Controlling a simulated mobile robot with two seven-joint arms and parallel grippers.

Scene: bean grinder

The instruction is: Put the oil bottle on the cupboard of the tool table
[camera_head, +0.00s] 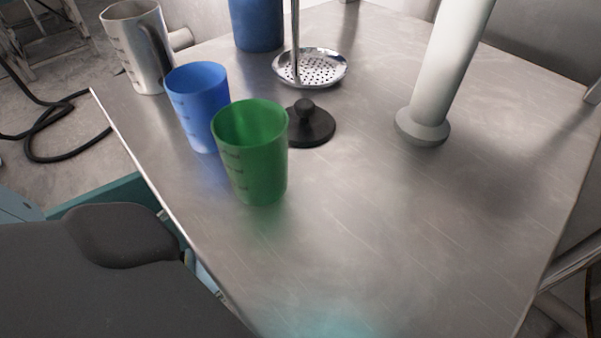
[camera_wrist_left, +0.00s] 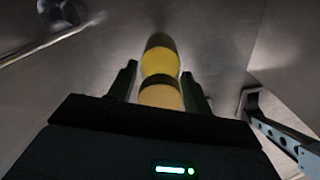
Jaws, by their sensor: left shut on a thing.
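In the left wrist view my left gripper (camera_wrist_left: 160,82) is shut on a yellowish bottle (camera_wrist_left: 160,60), which I take to be the oil bottle. The bottle stands between the two dark fingers, with a darker top or base at its far end. Its lower part is hidden by the gripper body. The head view shows neither the bottle nor my grippers. I cannot make out a cupboard in either view.
A metal table (camera_head: 400,230) fills the head view. On it are a green cup (camera_head: 252,160), a blue cup (camera_head: 200,105), a steel jug (camera_head: 138,50), a black knobbed disc (camera_head: 318,128), a perforated dish (camera_head: 322,68) and a grey post (camera_head: 445,70). The front right is clear.

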